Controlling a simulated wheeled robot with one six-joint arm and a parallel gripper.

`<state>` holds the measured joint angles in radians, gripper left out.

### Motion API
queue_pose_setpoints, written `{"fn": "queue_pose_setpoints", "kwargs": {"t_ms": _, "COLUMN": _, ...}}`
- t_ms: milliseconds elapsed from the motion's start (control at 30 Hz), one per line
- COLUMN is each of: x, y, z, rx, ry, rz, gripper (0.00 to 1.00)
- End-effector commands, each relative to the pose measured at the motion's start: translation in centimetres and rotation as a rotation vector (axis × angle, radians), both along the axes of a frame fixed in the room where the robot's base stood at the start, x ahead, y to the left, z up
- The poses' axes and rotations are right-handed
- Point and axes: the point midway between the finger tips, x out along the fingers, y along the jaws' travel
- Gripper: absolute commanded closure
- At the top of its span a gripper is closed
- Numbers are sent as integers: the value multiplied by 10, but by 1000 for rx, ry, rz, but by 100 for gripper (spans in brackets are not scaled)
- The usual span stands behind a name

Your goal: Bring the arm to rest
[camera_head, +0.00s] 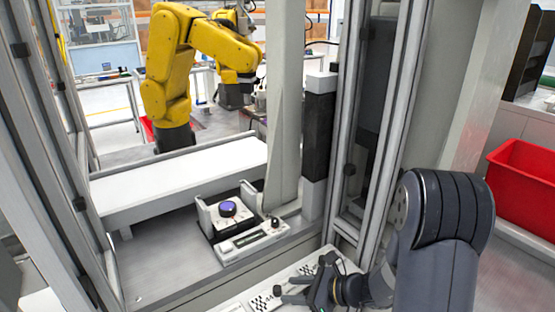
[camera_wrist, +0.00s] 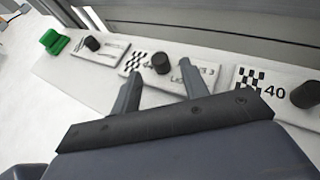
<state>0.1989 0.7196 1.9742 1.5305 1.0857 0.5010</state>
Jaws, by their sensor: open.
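My dark grey arm (camera_head: 440,235) is bent at the lower right of the head view. My gripper (camera_head: 287,290) hangs at its end, over a pale ledge with checker-marked plates. In the wrist view my gripper (camera_wrist: 160,86) has its two fingers spread apart with nothing between them. The fingers point toward a white plate with a black knob (camera_wrist: 160,63). I cannot tell whether the fingertips touch the plate.
Other white plates carry black knobs (camera_wrist: 92,43) (camera_wrist: 306,94), and a green block (camera_wrist: 54,41) sits at the ledge's left end. A metal frame post (camera_head: 385,110) stands close behind my arm. A red bin (camera_head: 522,185) is at right; a yellow arm (camera_head: 175,75) stands beyond the frame.

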Motion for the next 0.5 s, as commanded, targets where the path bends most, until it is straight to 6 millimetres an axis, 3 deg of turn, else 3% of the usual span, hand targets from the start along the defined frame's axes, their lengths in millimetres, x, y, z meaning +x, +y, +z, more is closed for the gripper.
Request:
{"fn": "queue_pose_setpoints", "kwargs": {"t_ms": 200, "x": 12, "y": 34, "z": -17, "rx": 0, "ry": 2, "rz": 6, "gripper": 57}}
{"fn": "queue_pose_setpoints", "kwargs": {"t_ms": 500, "x": 13, "y": 31, "z": 17, "rx": 0, "ry": -3, "rz": 0, "gripper": 57}}
